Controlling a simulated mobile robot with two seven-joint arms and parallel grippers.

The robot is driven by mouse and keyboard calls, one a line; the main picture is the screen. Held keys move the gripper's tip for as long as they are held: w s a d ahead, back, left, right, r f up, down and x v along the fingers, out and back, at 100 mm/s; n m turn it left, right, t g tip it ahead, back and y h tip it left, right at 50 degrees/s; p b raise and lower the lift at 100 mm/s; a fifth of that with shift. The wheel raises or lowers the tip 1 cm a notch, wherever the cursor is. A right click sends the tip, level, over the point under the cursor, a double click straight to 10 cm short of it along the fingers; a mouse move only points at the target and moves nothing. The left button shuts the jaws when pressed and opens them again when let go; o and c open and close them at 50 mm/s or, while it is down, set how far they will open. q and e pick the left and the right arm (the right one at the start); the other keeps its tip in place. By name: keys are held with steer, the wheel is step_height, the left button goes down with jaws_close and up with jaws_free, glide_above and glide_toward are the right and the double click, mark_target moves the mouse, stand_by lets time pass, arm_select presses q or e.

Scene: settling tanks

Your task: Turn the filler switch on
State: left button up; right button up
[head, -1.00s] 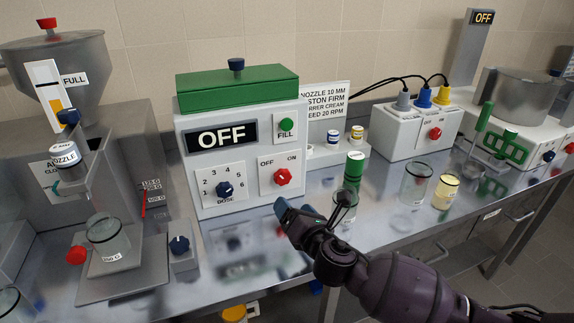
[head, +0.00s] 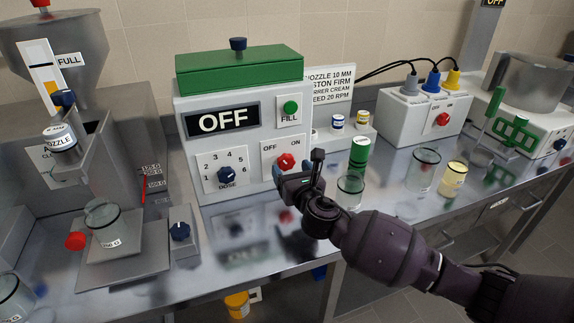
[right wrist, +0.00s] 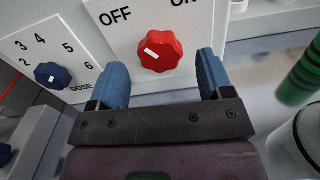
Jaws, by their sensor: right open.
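The filler box (head: 185,135) is white with a green top, and its display (head: 222,121) reads OFF. Its switch is a red knob (head: 286,161) between the OFF and ON labels. In the right wrist view the red knob (right wrist: 160,50) has its white mark turned toward OFF. My right gripper (head: 299,168) is open just in front of the knob. In the right wrist view its two blue fingers (right wrist: 161,72) stand on either side below the knob, apart from it, with nothing between them. My left gripper is not in view.
The blue dose knob (head: 227,174) is left of the switch and the green fill button (head: 290,107) above it. A green-capped bottle (head: 359,153) and a glass beaker (head: 351,188) stand close right of my gripper. The hopper machine (head: 60,45) is at left.

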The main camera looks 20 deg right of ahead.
mark_target(287, 164)
steer(key=shift+w, duration=1.6)
steer(key=c, duration=0.9)
